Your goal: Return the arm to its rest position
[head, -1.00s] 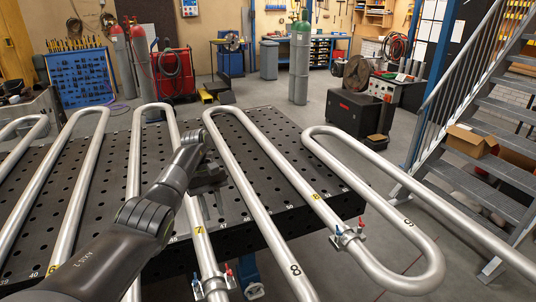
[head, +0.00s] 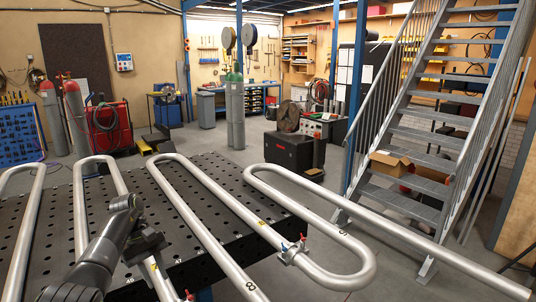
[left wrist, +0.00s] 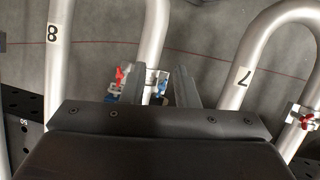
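My left arm comes in from the lower left. My right gripper is not in view.
Silver serpentine coils (head: 205,225) lie across the dark perforated table (head: 215,172) and overhang its near edge. Another clamp (head: 293,249) sits on the right coil. Metal stairs (head: 420,130) stand at the right. Floor between the table and the black box (head: 289,152) is clear.

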